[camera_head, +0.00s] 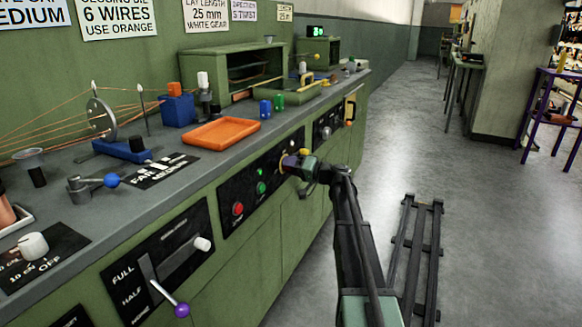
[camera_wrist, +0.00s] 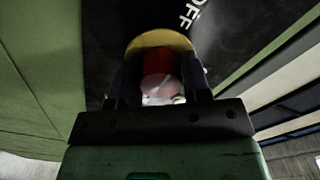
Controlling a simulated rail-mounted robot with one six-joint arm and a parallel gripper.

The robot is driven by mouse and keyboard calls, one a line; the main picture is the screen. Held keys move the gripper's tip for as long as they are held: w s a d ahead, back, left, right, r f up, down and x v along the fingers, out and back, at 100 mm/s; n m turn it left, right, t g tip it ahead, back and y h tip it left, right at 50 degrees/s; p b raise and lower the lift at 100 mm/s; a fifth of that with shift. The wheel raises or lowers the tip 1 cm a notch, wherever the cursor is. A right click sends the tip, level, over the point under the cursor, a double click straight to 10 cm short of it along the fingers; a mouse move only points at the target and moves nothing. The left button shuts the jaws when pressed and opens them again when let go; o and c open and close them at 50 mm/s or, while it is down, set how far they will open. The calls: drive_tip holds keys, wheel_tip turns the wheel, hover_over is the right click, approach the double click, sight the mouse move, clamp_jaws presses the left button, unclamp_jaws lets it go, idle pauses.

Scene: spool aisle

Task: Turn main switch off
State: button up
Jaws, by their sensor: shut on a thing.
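The main switch is a red knob (camera_wrist: 157,62) on a yellow round plate (camera_wrist: 160,40), on a black panel. White lettering "OFF" (camera_wrist: 188,16) stands beside the plate in the wrist view. My gripper (camera_wrist: 160,80) is at the knob, with one dark finger on each side, shut on it. In the head view my gripper (camera_head: 294,160) reaches the black panel on the green cabinet front. The yellow plate (camera_head: 282,163) shows partly there, and my gripper hides most of the switch. I cannot tell the knob's setting.
The same panel bears a red button (camera_head: 238,208) and green buttons (camera_head: 261,188). A lever with a purple ball (camera_head: 182,310) sticks out at lower left. An orange tray (camera_head: 222,132) lies on the worktop above. The floor (camera_head: 420,150) to the right is open.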

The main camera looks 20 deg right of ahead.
idle(0.3)
drive_tip(key=o, duration=0.9)
drive_tip(key=v, duration=1.1)
